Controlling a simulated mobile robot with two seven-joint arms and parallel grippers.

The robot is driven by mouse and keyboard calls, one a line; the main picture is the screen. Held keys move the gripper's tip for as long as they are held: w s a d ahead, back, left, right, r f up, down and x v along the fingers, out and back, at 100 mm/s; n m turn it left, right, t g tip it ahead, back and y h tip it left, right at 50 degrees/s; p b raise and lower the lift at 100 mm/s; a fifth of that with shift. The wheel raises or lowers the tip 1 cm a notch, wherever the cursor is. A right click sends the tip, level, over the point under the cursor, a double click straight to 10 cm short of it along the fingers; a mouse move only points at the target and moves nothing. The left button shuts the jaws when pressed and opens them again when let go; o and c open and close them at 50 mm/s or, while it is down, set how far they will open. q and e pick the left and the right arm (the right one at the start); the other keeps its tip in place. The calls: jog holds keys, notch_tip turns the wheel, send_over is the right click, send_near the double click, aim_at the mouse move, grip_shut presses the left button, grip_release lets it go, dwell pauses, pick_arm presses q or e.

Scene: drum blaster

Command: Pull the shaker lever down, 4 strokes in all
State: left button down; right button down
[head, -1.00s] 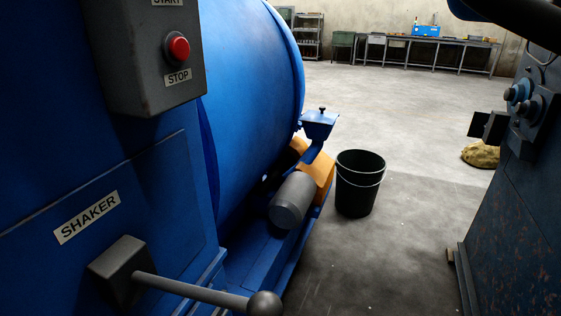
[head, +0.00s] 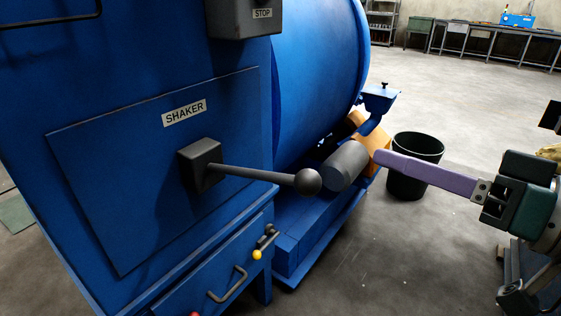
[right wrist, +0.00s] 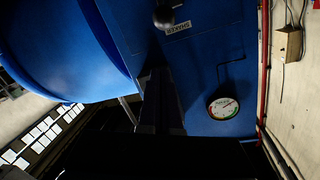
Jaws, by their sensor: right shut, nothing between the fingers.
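The shaker lever is a grey rod (head: 255,174) with a dark ball knob (head: 307,182). It sticks out from a grey block (head: 200,165) under the SHAKER label (head: 184,112) on the blue machine. In the head view it points right, tilted slightly down. My right gripper (head: 384,161) comes in from the right with its purple fingers shut and empty. Its tips are to the right of the knob, apart from it. In the right wrist view the knob (right wrist: 163,17) shows at the top, beyond the dark fingers. My left gripper is in neither view.
A blue drum (head: 318,80) and a grey motor (head: 345,165) lie behind the lever. A black bin (head: 415,165) stands on the floor behind my right fingers. A drawer handle (head: 228,286) and a yellow knob (head: 257,254) are below. A gauge (right wrist: 223,108) shows in the wrist view.

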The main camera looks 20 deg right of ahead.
jog(key=w+a+f+b, duration=0.2)
jog(key=w+a+f, duration=0.1)
jog(key=w+a, duration=0.2)
jog(key=shift+w+a+f, duration=0.15)
jog(key=shift+w+a, duration=0.05)
jog(key=shift+w, duration=0.9)
dwell(0.3)
notch_tip(320, 180, down, 15)
jog(key=m+t+y+b, duration=0.1)
jog(key=t+y+b, duration=0.2)
jog(key=b, duration=2.3)
jog(key=t, duration=0.3)
jog(key=shift+s+d+f+m, duration=0.15)
jog(key=shift+s+d+m, duration=0.15)
jog(key=shift+s+d, duration=0.05)
